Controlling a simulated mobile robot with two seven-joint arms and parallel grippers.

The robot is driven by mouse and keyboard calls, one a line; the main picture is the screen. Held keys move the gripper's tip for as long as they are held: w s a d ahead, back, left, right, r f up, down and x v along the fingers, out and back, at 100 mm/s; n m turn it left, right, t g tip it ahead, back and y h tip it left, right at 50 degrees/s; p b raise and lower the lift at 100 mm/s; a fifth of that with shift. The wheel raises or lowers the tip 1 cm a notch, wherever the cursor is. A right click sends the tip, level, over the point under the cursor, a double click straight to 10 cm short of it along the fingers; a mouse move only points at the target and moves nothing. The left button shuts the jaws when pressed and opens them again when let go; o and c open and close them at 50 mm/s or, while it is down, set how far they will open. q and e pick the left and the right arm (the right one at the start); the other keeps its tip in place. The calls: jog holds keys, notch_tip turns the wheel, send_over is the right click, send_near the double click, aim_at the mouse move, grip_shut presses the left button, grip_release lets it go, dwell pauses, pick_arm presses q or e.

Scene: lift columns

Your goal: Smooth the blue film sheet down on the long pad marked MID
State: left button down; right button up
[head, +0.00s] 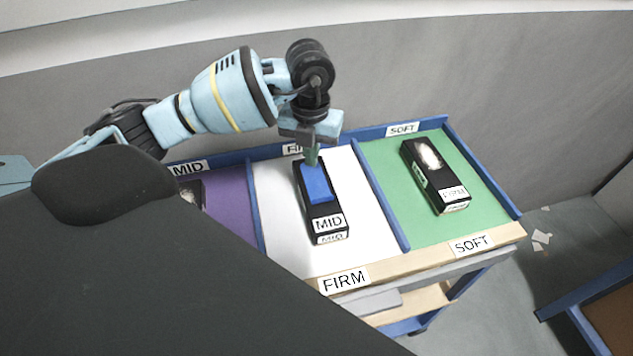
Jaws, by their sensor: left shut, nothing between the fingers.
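The long black pad marked MID (328,223) lies in the white middle bay, whose front label reads FIRM. The blue film sheet (317,187) lies on the upper part of this pad. My left gripper (312,160) comes in from the left and points down at the far end of the sheet. It is shut with nothing in it. Its tips are at or just above the far edge of the sheet; I cannot tell if they touch. My right gripper is not in view.
Another black pad (437,178) with a whitish patch lies in the green bay labelled SOFT. A third pad (191,193) shows partly in the purple bay, mostly hidden by a dark part in front. Blue dividers (380,197) separate the bays. Scraps (541,238) lie on the floor at right.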

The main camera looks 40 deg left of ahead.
aim_at(311, 170)
pick_arm(q)
jog(key=shift+f, duration=0.15)
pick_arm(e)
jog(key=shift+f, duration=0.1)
pick_arm(q)
jog(key=shift+f, duration=0.35)
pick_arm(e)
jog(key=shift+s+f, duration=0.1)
pick_arm(q)
jog(key=shift+f, duration=0.3)
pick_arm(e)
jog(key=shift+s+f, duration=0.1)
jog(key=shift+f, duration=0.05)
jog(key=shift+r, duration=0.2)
pick_arm(q)
jog(key=shift+f, duration=0.15)
dwell(0.3)
